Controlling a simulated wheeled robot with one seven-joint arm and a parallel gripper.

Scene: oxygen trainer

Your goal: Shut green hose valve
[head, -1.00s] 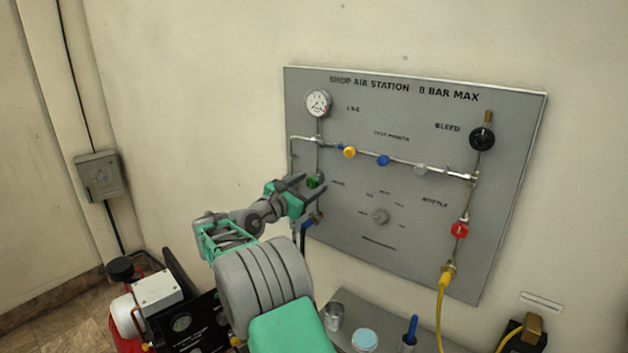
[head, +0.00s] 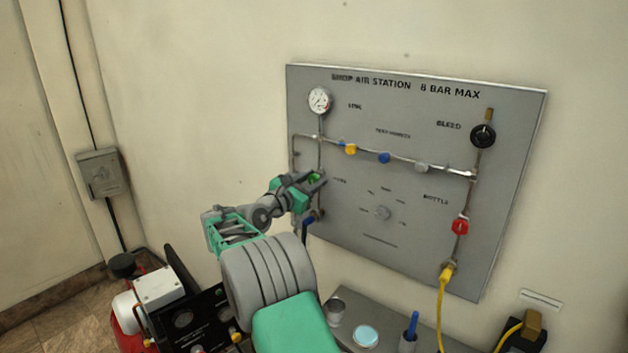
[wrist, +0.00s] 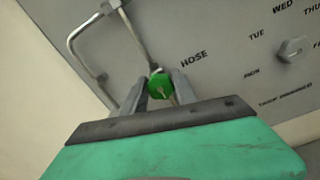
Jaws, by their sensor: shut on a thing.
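The green hose valve (head: 314,178) is a small green knob on the left pipe of the grey panel (head: 400,250), below the round gauge. In the wrist view the green knob (wrist: 160,86) sits beside the HOSE label, between my two fingers. My gripper (head: 312,182) is shut on the knob, one finger on each side. In the wrist view my gripper (wrist: 160,92) covers the pipe below the knob. My fingers hide part of the knob in the head view.
Yellow (head: 350,149), blue (head: 384,158) and grey (head: 422,167) knobs line the upper pipe. A red valve (head: 460,226) and black bleed knob (head: 482,135) are at right. A grey shelf (head: 385,333) with cups is below; a compressor (head: 160,290) stands at lower left.

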